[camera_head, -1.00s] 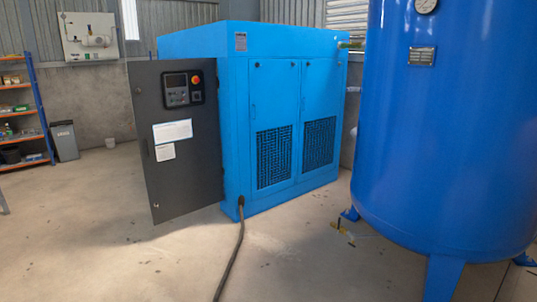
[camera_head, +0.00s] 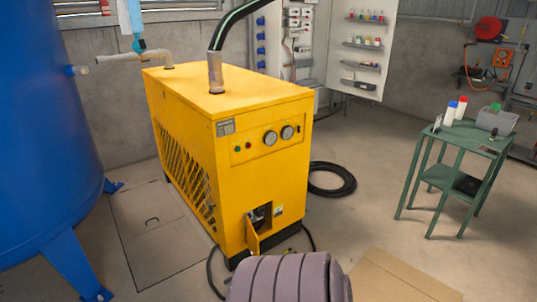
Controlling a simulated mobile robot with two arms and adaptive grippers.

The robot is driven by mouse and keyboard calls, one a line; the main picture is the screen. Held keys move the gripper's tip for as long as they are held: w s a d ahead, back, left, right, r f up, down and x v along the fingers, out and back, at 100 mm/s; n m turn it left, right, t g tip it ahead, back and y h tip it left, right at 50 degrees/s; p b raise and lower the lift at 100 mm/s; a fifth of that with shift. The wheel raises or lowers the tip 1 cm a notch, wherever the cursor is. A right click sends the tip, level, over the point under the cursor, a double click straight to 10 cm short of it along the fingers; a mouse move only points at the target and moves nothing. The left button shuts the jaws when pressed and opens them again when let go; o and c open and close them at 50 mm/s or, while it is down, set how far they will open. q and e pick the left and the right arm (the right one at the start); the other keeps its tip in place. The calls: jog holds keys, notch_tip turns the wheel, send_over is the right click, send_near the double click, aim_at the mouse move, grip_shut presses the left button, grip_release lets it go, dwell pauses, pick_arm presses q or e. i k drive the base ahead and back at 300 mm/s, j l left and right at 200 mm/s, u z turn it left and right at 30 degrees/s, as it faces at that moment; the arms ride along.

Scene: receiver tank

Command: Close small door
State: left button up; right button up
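A yellow machine (camera_head: 225,130) stands at the centre of the head view. A small yellow door (camera_head: 252,238) low on its front face stands open, swung out from the left side of a small opening (camera_head: 261,217). Dark and light parts show inside the opening. Neither of my grippers is in view.
A blue tank (camera_head: 40,120) stands at the left. A green table (camera_head: 463,140) with bottles and a grey bin stands at the right. A ribbed purple-grey shape (camera_head: 290,278) fills the bottom centre. Cardboard (camera_head: 395,278) lies beside it.

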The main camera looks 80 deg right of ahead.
aim_at(252, 239)
jog(key=z, duration=2.25)
